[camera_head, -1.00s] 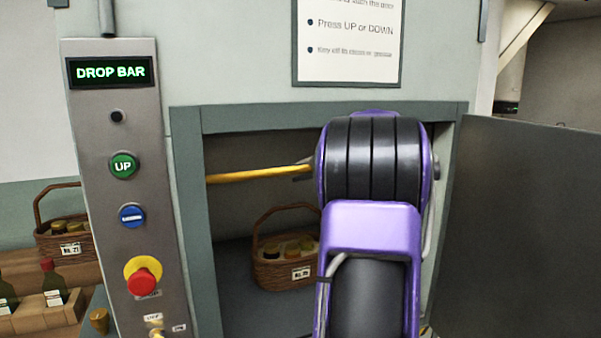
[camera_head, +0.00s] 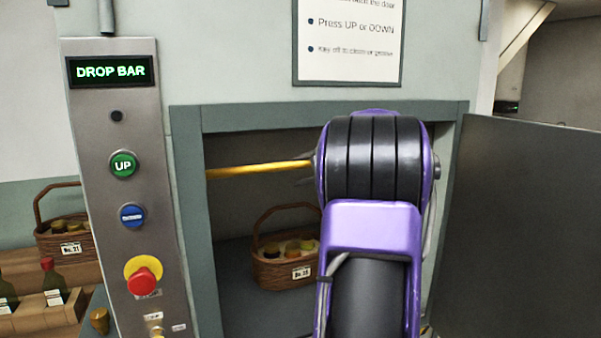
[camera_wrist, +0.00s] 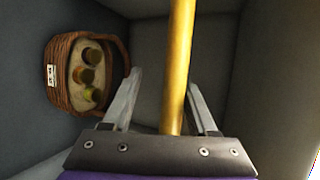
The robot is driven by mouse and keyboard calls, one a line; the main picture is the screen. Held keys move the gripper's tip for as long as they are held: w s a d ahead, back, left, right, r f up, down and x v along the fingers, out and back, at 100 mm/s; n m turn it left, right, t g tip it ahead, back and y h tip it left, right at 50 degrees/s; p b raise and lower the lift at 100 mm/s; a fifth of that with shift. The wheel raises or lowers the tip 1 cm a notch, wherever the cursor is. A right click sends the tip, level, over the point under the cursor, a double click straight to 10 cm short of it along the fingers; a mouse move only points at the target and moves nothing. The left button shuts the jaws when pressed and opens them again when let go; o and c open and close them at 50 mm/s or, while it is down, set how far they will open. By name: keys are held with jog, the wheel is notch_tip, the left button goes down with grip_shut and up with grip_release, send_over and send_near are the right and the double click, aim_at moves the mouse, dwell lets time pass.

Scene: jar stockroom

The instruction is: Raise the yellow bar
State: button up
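The yellow bar (camera_head: 258,169) runs across the upper part of the wall opening in the head view. Its right end passes behind my arm. In the wrist view the bar (camera_wrist: 180,60) extends between the two fingers of my gripper (camera_wrist: 163,80). The fingers are apart, with a gap on each side of the bar, nearer the right finger. In the head view my purple and black arm hides most of the gripper. A control panel (camera_head: 130,250) on the left reads DROP BAR. It has a green UP button (camera_head: 123,164) and a blue button (camera_head: 132,215).
A wicker basket (camera_head: 272,275) with jars stands inside the opening, and shows left in the wrist view (camera_wrist: 63,88). A red stop knob (camera_head: 142,281) and a key switch are low on the panel. An open grey door (camera_head: 525,220) is on the right. A basket and bottles are far left.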

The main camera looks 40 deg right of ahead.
jog(key=v, duration=1.2)
jog(key=shift+b, duration=0.3)
jog(key=shift+w+f, duration=0.1)
